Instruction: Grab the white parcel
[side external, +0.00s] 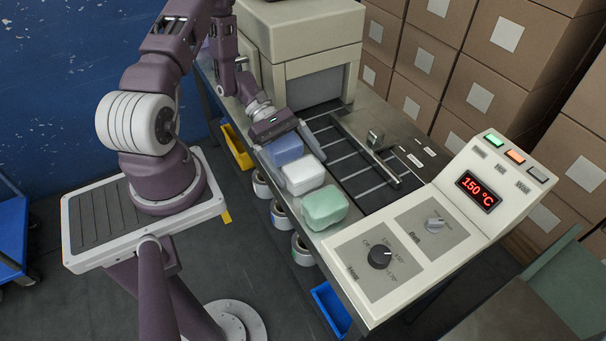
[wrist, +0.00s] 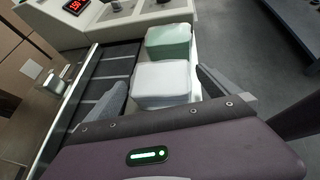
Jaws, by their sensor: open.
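The white parcel (side external: 303,176) lies in the middle of a row on the machine's near edge, between a blue parcel (side external: 284,149) and a green parcel (side external: 324,207). In the wrist view the white parcel (wrist: 162,83) sits ahead of my gripper, with the green parcel (wrist: 168,40) beyond it. My gripper (side external: 296,158) is open, over the blue parcel's end of the row. In the wrist view my gripper (wrist: 163,80) has one finger on each side of the white parcel's near part. I cannot tell whether they touch it. The blue parcel is not visible in the wrist view.
A slatted conveyor (side external: 350,166) with a metal bar (side external: 366,150) runs beside the parcels. The control panel (side external: 440,225) reads 150 °C and stands beyond the green parcel. A beige machine housing (side external: 305,45) rises behind my gripper. Stacked cartons (side external: 480,85) line the back.

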